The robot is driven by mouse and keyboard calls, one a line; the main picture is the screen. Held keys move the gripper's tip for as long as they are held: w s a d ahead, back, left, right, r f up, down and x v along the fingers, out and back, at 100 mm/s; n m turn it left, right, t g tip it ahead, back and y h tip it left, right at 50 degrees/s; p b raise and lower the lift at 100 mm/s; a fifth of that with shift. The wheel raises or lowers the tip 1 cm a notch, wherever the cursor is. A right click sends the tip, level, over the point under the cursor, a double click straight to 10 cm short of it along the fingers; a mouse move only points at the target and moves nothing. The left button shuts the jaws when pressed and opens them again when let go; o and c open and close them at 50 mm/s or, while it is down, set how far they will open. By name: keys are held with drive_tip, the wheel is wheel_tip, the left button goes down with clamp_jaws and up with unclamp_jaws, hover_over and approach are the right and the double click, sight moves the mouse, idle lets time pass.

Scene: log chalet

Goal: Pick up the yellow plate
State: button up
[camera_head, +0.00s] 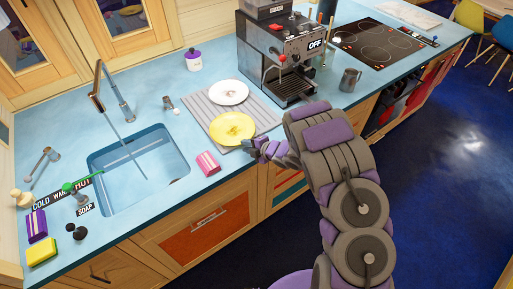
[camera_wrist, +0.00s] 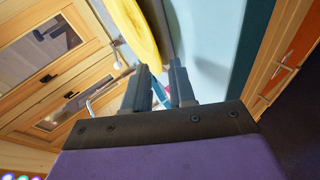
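The yellow plate (camera_head: 232,127) lies at the front of a grey ribbed mat (camera_head: 206,112) on the blue counter, in front of a white plate (camera_head: 229,92). My gripper (camera_head: 250,146) is at the yellow plate's near right rim in the head view. In the wrist view my gripper (camera_wrist: 160,74) has its two fingers apart, with blue showing between them. The yellow plate (camera_wrist: 136,28) is seen nearly edge-on there, and its lower end reaches the gap at the fingertips. I cannot tell whether the rim touches a finger.
A pink sponge-like block (camera_head: 208,163) lies left of my gripper near the counter's front edge. The sink (camera_head: 105,160) with its tall tap is further left. A coffee machine (camera_head: 285,55) stands behind right, with a metal jug (camera_head: 349,80) beside it. A stove (camera_head: 377,42) is further right.

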drive_tip(key=shift+x, duration=1.1)
drive_tip(key=shift+w+a+f, duration=0.25)
drive_tip(key=shift+w+a, duration=0.05)
drive_tip(key=shift+w, duration=0.05)
clamp_jaws()
